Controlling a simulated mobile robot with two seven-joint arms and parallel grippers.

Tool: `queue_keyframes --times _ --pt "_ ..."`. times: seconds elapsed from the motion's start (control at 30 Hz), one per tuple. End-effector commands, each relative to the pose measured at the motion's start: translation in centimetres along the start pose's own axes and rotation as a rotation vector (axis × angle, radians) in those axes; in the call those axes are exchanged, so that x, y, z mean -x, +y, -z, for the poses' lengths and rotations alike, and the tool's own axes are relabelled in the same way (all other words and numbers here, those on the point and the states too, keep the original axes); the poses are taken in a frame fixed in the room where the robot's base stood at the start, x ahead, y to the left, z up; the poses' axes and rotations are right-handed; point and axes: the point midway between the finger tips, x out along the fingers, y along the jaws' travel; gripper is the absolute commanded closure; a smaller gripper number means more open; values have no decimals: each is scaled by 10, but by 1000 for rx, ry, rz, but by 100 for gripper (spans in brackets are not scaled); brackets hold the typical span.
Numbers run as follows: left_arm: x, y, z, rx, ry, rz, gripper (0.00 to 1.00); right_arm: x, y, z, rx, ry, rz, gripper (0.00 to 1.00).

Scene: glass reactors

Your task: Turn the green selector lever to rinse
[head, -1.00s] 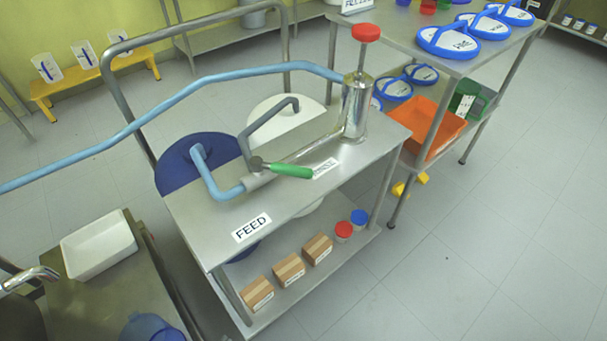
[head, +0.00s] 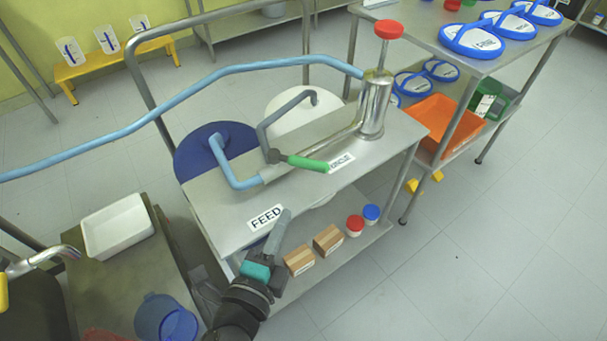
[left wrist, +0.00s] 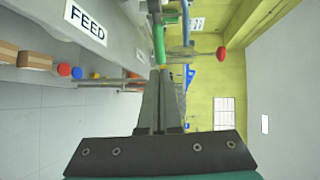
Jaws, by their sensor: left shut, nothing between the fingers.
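The green selector lever (head: 308,163) sits on the pipe junction on top of the steel cart (head: 225,200). Its handle points right, toward the RINSE label (head: 341,162), which it partly overlaps. The FEED label (head: 266,217) is at the cart's front left. My left gripper (head: 284,215) is shut and empty, by the cart's front edge beside the FEED label, apart from the lever. In the left wrist view the shut fingers (left wrist: 163,75) point toward the green lever (left wrist: 158,42), with the FEED label (left wrist: 85,24) to the left. My right gripper is not in view.
A blue hose (head: 180,97) arches over the cart to the steel cylinder (head: 375,103) with its red knob. A grey bent pipe (head: 264,125) rises beside the lever. Boxes (head: 328,240) and red and blue jars stand on the lower shelf. Floor at the right is clear.

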Motion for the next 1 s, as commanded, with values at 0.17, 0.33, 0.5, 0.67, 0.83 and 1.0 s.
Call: queue_keyframes --times 0.17,0.33,0.5,0.67,0.83,1.0 --pt "-24 -1 0 0 0 2 100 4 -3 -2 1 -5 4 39" --pt "-48 0 0 0 0 1 100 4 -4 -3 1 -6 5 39" --pt "-73 0 -1 1 -1 1 100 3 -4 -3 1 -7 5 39" --pt "-96 0 -1 2 -1 1 100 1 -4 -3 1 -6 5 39" --pt "-116 1 0 3 -1 -1 100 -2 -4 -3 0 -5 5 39" --pt "-126 1 0 3 -1 -2 100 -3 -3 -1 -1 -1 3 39"
